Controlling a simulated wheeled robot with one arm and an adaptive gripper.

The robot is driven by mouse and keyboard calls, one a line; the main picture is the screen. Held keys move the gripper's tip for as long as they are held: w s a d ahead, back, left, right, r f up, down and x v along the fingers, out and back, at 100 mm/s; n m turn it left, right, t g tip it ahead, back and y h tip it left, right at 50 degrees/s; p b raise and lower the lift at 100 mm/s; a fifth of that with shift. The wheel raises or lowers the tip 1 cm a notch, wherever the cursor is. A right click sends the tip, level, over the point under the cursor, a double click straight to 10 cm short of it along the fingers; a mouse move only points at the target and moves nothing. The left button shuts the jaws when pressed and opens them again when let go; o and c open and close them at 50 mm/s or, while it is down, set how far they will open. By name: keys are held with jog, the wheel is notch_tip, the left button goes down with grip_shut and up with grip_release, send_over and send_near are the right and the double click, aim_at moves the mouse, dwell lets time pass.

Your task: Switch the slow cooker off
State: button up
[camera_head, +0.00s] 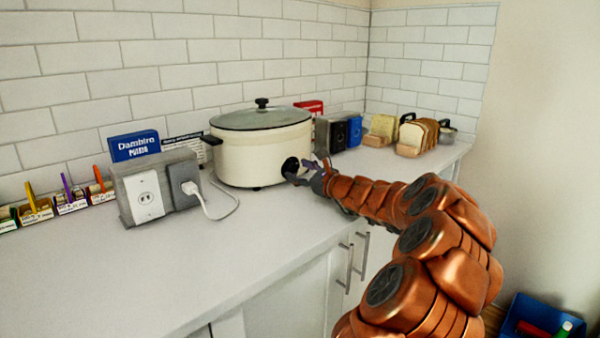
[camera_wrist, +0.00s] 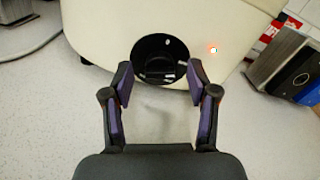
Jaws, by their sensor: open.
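The slow cooker (camera_head: 262,152) is cream with a glass lid and a black lid knob, and stands on the counter against the tiled wall. Its black control knob (camera_wrist: 160,60) is on its front, centred ahead of my fingers in the wrist view. A small orange-red light (camera_wrist: 213,50) glows to the right of the knob. My gripper (camera_head: 303,172) is at the cooker's front; in the wrist view its purple-padded fingers (camera_wrist: 160,88) are open, one towards each side of the knob's lower part. I cannot tell whether they touch it.
A grey outlet box (camera_head: 157,186) with a plugged-in white cord stands left of the cooker. Another grey box (camera_head: 338,132) stands close on the right, with bread slices (camera_head: 418,135) beyond. The counter in front (camera_head: 150,270) is clear.

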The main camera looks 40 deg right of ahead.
grip_shut()
dwell(0.4)
jog(key=shift+b, duration=0.35)
jog(key=n+b, duration=0.2)
jog(key=n, duration=0.1)
jog(key=shift+a+f+b, duration=0.1)
jog(key=shift+f+b, duration=0.2)
jog(key=shift+b, duration=0.1)
jog(key=n+b, duration=0.3)
jog(key=shift+n, duration=0.3)
jog(key=n+b, duration=0.3)
jog(key=b, duration=0.1)
jog(key=shift+f+n, duration=0.15)
jog(key=shift+n, duration=0.15)
jog(key=shift+n+b, duration=1.75)
jog(key=shift+n, duration=0.15)
jog(key=shift+r, duration=0.2)
